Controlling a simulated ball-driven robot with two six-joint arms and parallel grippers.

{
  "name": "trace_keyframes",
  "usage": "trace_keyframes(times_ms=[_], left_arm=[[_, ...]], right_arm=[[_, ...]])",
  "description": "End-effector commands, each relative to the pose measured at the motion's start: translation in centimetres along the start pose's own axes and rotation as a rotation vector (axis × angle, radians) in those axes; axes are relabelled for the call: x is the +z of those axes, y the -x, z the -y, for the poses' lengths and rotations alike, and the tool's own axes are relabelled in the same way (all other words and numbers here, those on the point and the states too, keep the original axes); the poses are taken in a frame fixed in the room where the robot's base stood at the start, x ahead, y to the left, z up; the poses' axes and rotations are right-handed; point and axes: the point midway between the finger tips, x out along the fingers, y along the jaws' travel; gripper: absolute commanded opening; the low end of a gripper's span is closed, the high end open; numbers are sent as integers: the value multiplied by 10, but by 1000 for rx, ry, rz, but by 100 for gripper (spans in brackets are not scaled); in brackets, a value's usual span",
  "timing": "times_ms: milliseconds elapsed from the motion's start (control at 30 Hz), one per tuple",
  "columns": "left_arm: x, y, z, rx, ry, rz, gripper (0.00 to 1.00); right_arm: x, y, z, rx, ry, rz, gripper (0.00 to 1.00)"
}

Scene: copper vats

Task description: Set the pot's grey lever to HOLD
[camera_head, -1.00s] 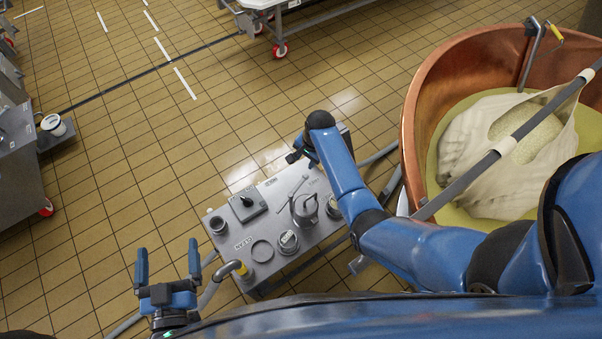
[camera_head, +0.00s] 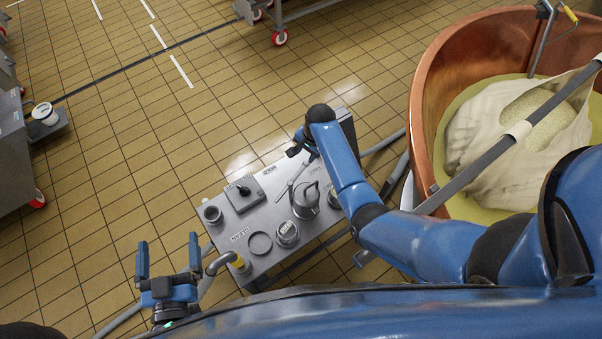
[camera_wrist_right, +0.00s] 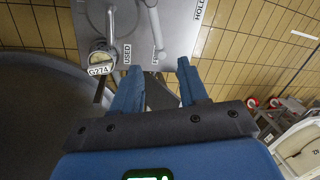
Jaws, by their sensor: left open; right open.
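A steel bench (camera_head: 226,250) holds a metal pot (camera_head: 304,201) near its right end; the pot is partly cut off at the top of the right wrist view (camera_wrist_right: 108,14). A slim grey lever (camera_head: 293,184) lies beside the pot; it also shows in the right wrist view (camera_wrist_right: 155,28). There, a HOLD label (camera_wrist_right: 199,10) sits to the right of the lever, whose end is by another label, only partly readable. My right gripper (camera_wrist_right: 159,64) is open and empty, its fingertips just short of the lever's end. My left gripper (camera_head: 168,243) is open and empty, left of the bench.
A black-knobbed control box (camera_head: 244,193), a ring (camera_head: 260,243) and a lidded jar (camera_head: 287,234) stand on the bench. A copper vat (camera_head: 429,105) is at right.

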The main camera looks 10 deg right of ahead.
Motion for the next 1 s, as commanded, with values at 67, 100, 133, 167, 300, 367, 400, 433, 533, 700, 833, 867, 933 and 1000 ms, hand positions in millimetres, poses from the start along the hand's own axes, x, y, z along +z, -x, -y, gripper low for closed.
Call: trace_keyframes(times_ms=[67,100,133,167,300,367,400,433,533,700,833,867,933,1000], left_arm=[[18,0,0,0,0,0,100],[21,0,0,0,0,0,100],[23,0,0,0,0,0,100],[24,0,0,0,0,0,100],[26,0,0,0,0,0,100],[26,0,0,0,0,0,100],[26,0,0,0,0,0,100],[27,0,0,0,0,0,100],[28,-1,0,0,0,0,100],[34,-1,0,0,0,0,100],[40,-1,0,0,0,0,100],[42,-1,0,0,0,0,100],[44,-1,0,0,0,0,100],[48,-1,0,0,0,0,100]], right_arm=[[0,-18,-3,0,0,0,43],[0,-20,-4,0,0,0,43],[0,-22,-4,0,0,0,43],[0,-23,-4,0,0,0,43],[0,-28,-5,0,0,0,43],[0,-31,-5,1,0,1,43],[0,-34,-4,1,0,1,43],[0,-36,-4,0,0,1,43],[0,-48,-5,2,0,2,43],[0,-73,-5,2,0,2,43],[0,-93,-5,2,0,2,43],[0,-96,-5,1,0,1,43],[0,-105,-5,2,0,1,43],[0,-114,-5,1,0,1,43]])
